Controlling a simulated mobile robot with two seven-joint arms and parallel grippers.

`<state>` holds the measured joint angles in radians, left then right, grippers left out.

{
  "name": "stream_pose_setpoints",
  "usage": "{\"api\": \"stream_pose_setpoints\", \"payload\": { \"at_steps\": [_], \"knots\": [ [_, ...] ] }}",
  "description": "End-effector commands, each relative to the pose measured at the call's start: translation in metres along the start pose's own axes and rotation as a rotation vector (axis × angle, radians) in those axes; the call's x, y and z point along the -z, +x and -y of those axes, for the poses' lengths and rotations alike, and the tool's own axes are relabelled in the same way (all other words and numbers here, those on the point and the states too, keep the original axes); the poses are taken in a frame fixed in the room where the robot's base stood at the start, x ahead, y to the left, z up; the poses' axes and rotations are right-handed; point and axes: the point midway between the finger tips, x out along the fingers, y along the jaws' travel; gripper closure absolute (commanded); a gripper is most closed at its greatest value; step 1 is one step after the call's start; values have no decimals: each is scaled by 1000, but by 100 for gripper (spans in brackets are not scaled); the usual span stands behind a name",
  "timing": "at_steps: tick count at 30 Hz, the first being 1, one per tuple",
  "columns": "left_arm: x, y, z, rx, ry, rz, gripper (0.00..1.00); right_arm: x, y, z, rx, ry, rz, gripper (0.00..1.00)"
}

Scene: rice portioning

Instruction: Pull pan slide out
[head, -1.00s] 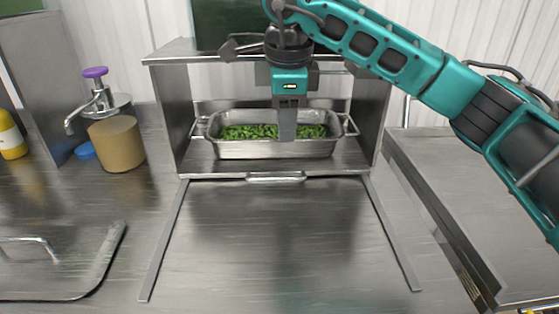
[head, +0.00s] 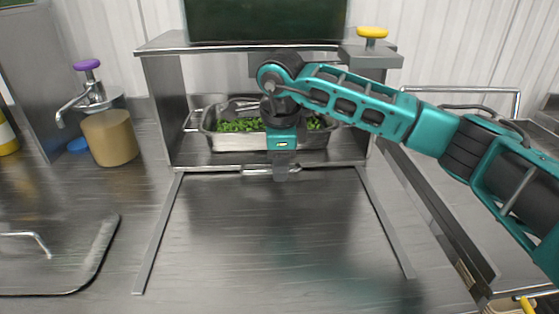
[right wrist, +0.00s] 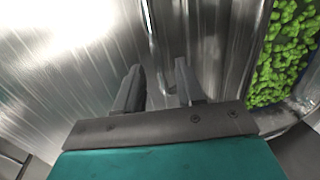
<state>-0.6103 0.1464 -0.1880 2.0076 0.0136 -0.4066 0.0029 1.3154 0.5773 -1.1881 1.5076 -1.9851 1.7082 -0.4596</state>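The pan slide (head: 215,168) is a steel shelf in the steel housing, with a bar handle (head: 256,171) at its front edge. A steel pan (head: 240,143) of green vegetables stands on it, partly hidden by my right arm. My right gripper (head: 281,178) points down at the handle and hides its right part. In the right wrist view the two fingers (right wrist: 158,90) are apart, and the handle bar (right wrist: 151,30) runs toward the gap between them. I cannot tell whether they touch it. My left gripper is out of view.
Two straight rails (head: 160,235) run forward over the clear steel counter (head: 270,235). A steel lid (head: 60,262) lies front left. A yellow-knobbed thing (head: 371,40) stands on the housing.

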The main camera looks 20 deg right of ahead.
Motion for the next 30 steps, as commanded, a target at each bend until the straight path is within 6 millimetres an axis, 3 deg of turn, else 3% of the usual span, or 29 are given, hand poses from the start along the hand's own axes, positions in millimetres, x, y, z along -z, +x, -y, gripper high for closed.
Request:
{"api": "stream_pose_setpoints", "payload": {
  "at_steps": [2,14,30],
  "knots": [
    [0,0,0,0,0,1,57,0,0,0,0,0,0,62],
    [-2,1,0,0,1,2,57,0,0,0,0,0,1,99],
    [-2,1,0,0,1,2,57,0,-1,0,0,0,1,100]
  ]
}}
